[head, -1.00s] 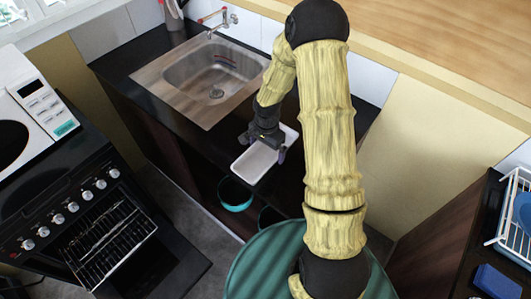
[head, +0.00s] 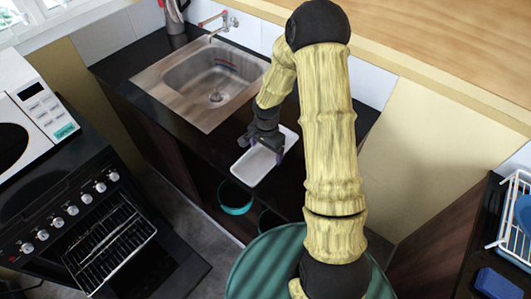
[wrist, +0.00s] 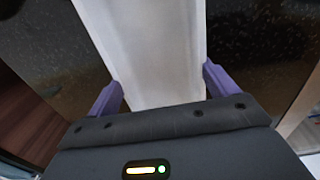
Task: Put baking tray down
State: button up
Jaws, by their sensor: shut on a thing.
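The white baking tray (head: 256,167) is at the front edge of the dark counter right of the sink in the head view. My gripper (head: 265,144) is above the tray, with its fingers down at the tray. In the wrist view the tray (wrist: 150,50) runs between the two purple fingers of my gripper (wrist: 162,90), which are shut on its sides. I cannot tell whether the tray rests fully on the counter. Part of the tray is hidden behind my gripper and arm.
A sink (head: 213,80) is set in the dark counter (head: 140,65), behind and left of the tray. Below the counter edge is a teal bowl (head: 235,196). An oven (head: 110,245) with its door open and a microwave (head: 35,115) stand at left. A dish rack (head: 515,210) is at right.

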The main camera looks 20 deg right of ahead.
aim_at(266, 157)
notch_tip(266, 157, up, 10)
jog(key=b, duration=0.1)
jog(key=shift+f, duration=0.2)
dwell(0.6)
